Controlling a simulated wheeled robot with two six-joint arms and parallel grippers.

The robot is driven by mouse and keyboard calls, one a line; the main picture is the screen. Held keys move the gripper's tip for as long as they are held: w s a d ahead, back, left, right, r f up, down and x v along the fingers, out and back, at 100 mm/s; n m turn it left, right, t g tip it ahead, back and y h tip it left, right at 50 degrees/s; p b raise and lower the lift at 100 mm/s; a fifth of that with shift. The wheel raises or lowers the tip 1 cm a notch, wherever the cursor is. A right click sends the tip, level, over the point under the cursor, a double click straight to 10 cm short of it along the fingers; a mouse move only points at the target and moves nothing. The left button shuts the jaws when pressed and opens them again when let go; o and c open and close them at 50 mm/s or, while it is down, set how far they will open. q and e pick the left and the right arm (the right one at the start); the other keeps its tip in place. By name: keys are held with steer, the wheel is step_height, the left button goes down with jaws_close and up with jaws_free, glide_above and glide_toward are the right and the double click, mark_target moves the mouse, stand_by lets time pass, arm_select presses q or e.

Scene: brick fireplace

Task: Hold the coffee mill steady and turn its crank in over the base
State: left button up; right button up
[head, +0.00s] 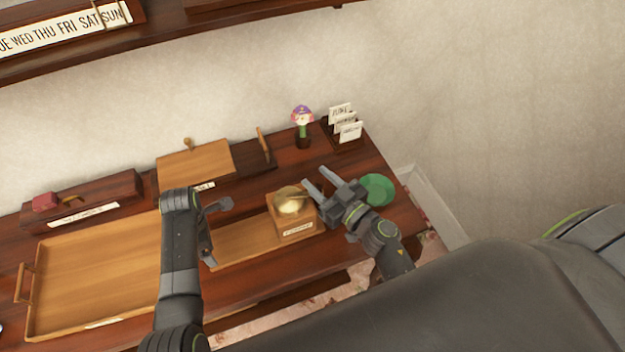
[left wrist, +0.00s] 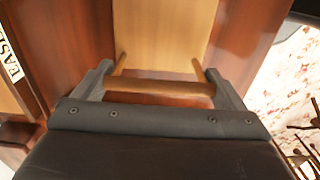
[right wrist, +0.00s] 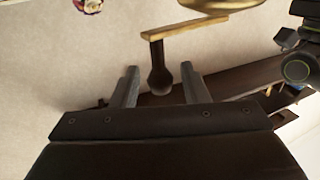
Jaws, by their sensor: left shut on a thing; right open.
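The coffee mill (head: 296,228) is a wooden box with a brass dome (head: 289,200) and a label on its front. It stands at the right end of a long light-wood base (head: 240,250). My left gripper (head: 211,260) is shut on the bar handle (left wrist: 160,87) at the base's left end. The brass crank arm (right wrist: 185,28) reaches out from the dome, with a dark knob (right wrist: 159,78) hanging from it. My right gripper (right wrist: 158,88) is open, its fingers on either side of the knob. In the head view it is right of the mill, hiding the knob.
A large wooden tray (head: 95,322) lies left on the dark table. A green dish (head: 378,188) sits just beyond my right gripper.

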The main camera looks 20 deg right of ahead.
steer(key=shift+c, duration=0.3)
jaws_close()
steer(key=shift+s, duration=0.1)
steer(key=shift+s+a+m+t+h, duration=0.15)
steer(key=shift+s+m+h, duration=0.15)
steer(key=shift+m+h, duration=0.4)
steer(key=shift+s+a+m+t+h, duration=0.1)
steer(key=shift+s+m+t+h, duration=0.2)
steer(key=shift+h, duration=0.65)
steer(key=shift+s+a+m+t+h, duration=0.1)
steer(key=shift+s+m+h, duration=0.15)
steer(key=shift+m+h, duration=0.5)
steer(key=shift+o, duration=0.3)
jaws_free()
